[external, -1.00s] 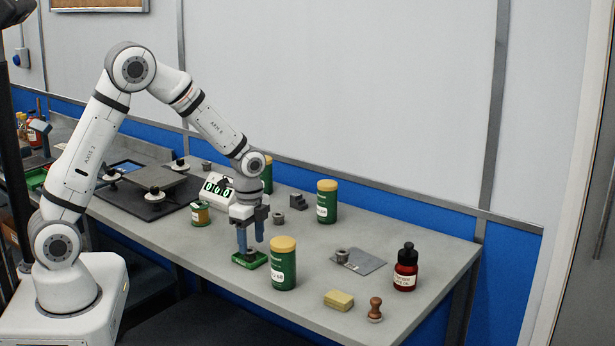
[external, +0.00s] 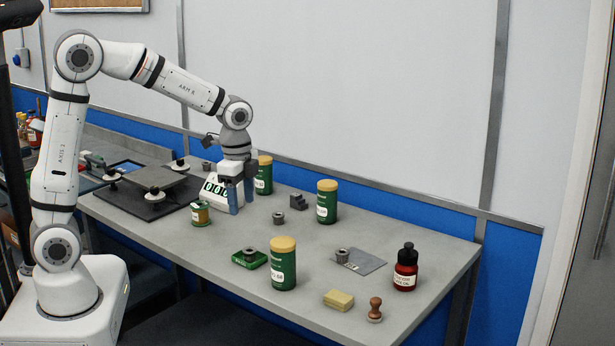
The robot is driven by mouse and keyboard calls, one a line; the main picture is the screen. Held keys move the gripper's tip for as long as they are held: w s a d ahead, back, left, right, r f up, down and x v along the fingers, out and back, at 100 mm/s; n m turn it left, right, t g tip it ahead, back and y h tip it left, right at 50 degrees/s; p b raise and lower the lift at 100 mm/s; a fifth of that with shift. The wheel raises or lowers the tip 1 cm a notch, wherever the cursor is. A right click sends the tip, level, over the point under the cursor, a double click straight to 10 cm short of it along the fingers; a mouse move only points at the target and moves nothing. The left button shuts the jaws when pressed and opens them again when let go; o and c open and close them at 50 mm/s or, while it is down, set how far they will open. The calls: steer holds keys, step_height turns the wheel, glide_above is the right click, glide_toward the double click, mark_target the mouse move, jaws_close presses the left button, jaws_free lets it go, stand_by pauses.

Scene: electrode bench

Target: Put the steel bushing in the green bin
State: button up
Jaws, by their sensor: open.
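The small green bin (external: 236,261) sits near the front edge of the bench. A grey steel bushing (external: 250,253) stands in it, upright, its top showing above the rim. Similar grey metal pieces are a ring-like one (external: 278,218) on the bare bench behind the bin and another (external: 342,254) on a flat grey plate (external: 370,264) to the right. My gripper (external: 240,205) is open and empty, pointing down in front of the counter box, behind and above the green bin. It is clear of the bushing.
Green jars with yellow lids stand right of the bin (external: 283,265), farther back (external: 327,203) and behind my gripper (external: 264,175). A small green tin (external: 200,213), white counter box (external: 214,188), red bottle (external: 405,268), yellow block (external: 338,299) and wooden stamp (external: 375,310) stand around.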

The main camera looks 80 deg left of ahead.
steer(key=s+d+r+n+t, duration=0.2)
steer(key=s+d+r+n, duration=0.2)
steer(key=s+d, duration=1.2)
steer(key=shift+s+r+n+t, duration=0.2)
steer(key=shift+s+n+t, duration=0.1)
steer(key=shift+s+n, duration=0.75)
steer(key=shift+w+f, duration=0.1)
steer(key=shift+w, duration=0.05)
step_height(320, 180, down, 52)
steer(key=g+b, duration=0.2)
steer(key=b, duration=4.5)
steer(key=shift+w, duration=0.2)
steer(key=shift+a, duration=0.1)
